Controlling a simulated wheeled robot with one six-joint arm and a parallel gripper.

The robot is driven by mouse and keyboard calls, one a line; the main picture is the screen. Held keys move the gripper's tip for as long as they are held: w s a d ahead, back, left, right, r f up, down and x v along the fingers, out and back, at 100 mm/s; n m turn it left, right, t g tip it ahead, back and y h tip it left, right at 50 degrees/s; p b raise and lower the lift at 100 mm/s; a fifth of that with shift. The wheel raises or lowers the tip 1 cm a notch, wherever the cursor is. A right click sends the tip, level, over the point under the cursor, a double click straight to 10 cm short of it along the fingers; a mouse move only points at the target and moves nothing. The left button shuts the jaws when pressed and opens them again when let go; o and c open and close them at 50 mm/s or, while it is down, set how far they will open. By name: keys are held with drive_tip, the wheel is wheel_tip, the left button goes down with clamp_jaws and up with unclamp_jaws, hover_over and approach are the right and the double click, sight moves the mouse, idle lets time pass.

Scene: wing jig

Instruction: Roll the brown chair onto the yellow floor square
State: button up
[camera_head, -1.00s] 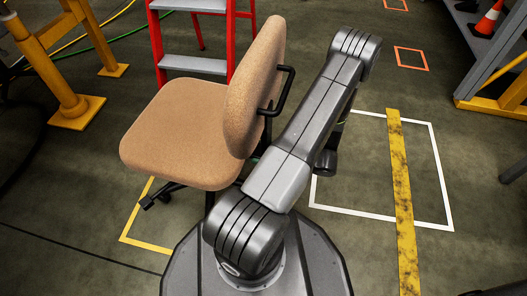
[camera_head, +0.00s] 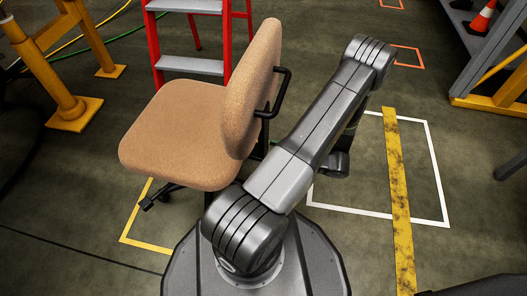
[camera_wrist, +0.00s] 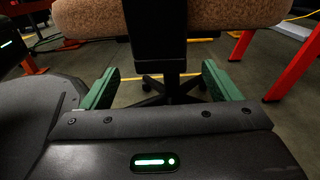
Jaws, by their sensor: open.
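The brown chair (camera_head: 175,130) stands upright in front of my base, its backrest facing my arm, with a black handle (camera_head: 273,93) on the backrest. The yellow floor square (camera_head: 126,225) shows as an outline below and left of the chair; the seat and my base hide much of it. One caster lies near its left line. In the wrist view my gripper (camera_wrist: 161,86) is open, its green fingers wide apart. The chair's black upright (camera_wrist: 155,35) shows between and beyond them, with the wheeled foot (camera_wrist: 168,92) farther off. Contact cannot be told.
A red ladder (camera_head: 158,45) stands close behind the chair. A yellow post frame (camera_head: 70,105) is at left. A white floor square (camera_head: 437,175), crossed by a yellow strip (camera_head: 396,170), lies clear at right. A cone (camera_head: 482,20) and rack stand at far right.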

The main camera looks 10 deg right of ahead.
sight(260, 154)
drive_tip(key=p+v, duration=0.1)
drive_tip(key=v, duration=0.8)
drive_tip(key=shift+p, duration=0.35)
drive_tip(key=shift+a, duration=0.1)
drive_tip(key=b+x, duration=0.3)
drive_tip(key=x, duration=0.9)
drive_tip(key=shift+w+a, duration=0.15)
drive_tip(key=shift+a, duration=0.2)
drive_tip(key=shift+w+a+b, duration=0.2)
drive_tip(key=shift+a+b, duration=0.1)
drive_tip(key=shift+a, duration=0.25)
